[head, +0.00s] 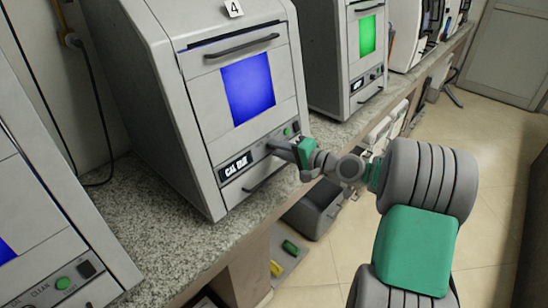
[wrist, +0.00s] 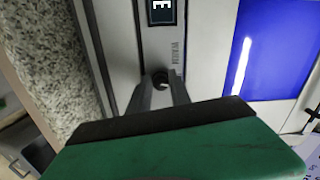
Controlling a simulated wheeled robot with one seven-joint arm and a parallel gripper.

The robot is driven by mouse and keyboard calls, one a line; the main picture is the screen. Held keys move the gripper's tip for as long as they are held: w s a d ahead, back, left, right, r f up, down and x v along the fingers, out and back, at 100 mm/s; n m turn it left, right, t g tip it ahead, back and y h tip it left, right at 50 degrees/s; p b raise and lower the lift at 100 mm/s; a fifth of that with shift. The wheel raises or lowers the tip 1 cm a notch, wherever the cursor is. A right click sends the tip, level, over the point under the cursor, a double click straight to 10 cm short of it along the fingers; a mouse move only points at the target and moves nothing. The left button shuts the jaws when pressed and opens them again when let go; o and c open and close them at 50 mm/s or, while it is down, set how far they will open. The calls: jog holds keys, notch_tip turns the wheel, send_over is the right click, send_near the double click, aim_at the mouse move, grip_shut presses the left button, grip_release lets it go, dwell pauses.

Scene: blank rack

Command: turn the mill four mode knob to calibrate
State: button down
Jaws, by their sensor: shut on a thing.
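Mill four (head: 150,60) is the grey machine with the number 4 tag (head: 233,8) on top and a blue window (head: 248,88). Its small display (head: 236,166) appears to read CAL DUE; only a letter E of it shows in the wrist view (wrist: 162,8). My gripper (head: 272,147) is at the front panel, right of the display. In the wrist view its two fingers are closed around the small dark mode knob (wrist: 160,79). In the head view the fingers hide the knob.
A green button (head: 287,131) sits on the panel just right of my gripper. Handles are above the window and below the panel. A similar machine with a green window (head: 367,36) stands to the right, another at lower left. All stand on a speckled counter (head: 165,235).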

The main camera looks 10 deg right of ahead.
jog(key=n+b, duration=0.3)
jog(key=shift+w+d+f, duration=0.1)
jog(key=shift+d+f, duration=0.05)
jog(key=shift+d, duration=0.05)
jog(key=shift+n, duration=0.4)
jog(key=shift+r, duration=0.25)
jog(key=c, duration=1.4)
grip_release()
jog(key=shift+d, duration=0.1)
jog(key=shift+o, duration=1.1)
jog(key=shift+a+f, duration=0.1)
jog(key=shift+a, duration=0.1)
jog(key=v, duration=0.7)
jog(key=shift+s+d+b, duration=0.2)
jog(key=shift+s+b, duration=0.1)
